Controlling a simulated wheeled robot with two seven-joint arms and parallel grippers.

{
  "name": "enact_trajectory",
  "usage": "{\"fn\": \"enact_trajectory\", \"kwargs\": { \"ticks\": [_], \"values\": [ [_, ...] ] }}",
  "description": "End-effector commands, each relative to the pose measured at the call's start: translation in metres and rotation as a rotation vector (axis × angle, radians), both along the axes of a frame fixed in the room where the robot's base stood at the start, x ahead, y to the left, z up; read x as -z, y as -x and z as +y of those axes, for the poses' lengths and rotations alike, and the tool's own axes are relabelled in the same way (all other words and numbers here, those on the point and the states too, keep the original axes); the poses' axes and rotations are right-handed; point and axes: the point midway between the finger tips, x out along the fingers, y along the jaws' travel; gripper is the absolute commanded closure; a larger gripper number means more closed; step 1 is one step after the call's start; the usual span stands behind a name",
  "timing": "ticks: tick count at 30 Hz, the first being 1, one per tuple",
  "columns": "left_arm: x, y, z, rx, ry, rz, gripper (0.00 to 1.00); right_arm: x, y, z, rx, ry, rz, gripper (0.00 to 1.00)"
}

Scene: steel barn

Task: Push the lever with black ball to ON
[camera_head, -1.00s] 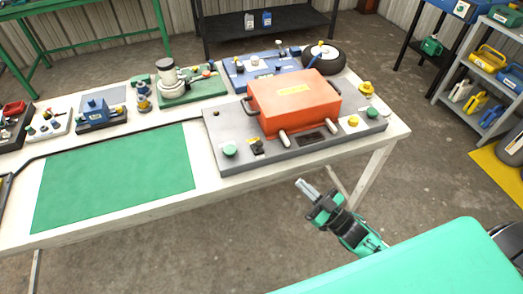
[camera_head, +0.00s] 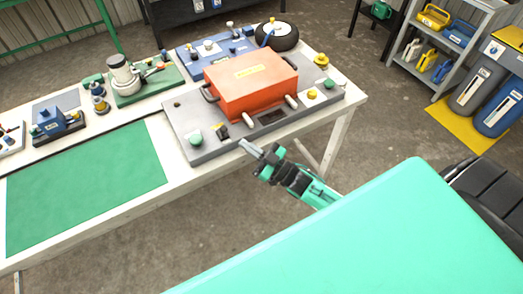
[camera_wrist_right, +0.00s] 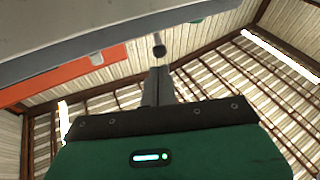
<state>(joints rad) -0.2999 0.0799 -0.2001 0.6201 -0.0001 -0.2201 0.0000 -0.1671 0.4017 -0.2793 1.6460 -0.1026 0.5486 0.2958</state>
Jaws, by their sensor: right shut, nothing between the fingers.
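The lever with the black ball (camera_head: 222,131) stands on the front edge area of the grey panel (camera_head: 180,117), between a green knob and the orange box. It is small in the head view, and I cannot read its ON marking or tell its exact position. In the right wrist view the dark ball (camera_wrist_right: 159,46) shows just beyond the fingertips, apart from them. My right gripper (camera_head: 245,148) is shut and empty, just in front of the panel's front edge, to the right of the lever. It also shows in the right wrist view (camera_wrist_right: 157,72). My left gripper is not in view.
The orange box (camera_head: 250,82) sits on the panel right of the lever, with pale rods at its front; one rod end (camera_wrist_right: 96,59) is near in the wrist view. The green knob (camera_head: 196,139) is left of the lever. A green mat (camera_head: 85,185) lies left.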

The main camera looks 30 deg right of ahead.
Motion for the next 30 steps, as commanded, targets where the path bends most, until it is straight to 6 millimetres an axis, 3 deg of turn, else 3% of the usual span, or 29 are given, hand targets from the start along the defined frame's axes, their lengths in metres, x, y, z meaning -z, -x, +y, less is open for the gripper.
{"fn": "enact_trajectory", "kwargs": {
  "ticks": [3,10,24,30],
  "values": [
    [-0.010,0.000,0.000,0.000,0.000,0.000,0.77,-0.010,-0.018,0.010,0.001,-0.001,-0.002,1.00],
    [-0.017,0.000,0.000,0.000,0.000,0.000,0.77,-0.014,-0.037,0.021,0.001,0.000,0.001,1.00],
    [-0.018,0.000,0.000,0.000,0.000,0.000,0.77,-0.015,-0.040,0.023,0.000,0.001,0.002,1.00],
    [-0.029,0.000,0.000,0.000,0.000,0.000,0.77,-0.019,-0.041,0.023,0.000,0.001,0.029,1.00]
  ]
}}
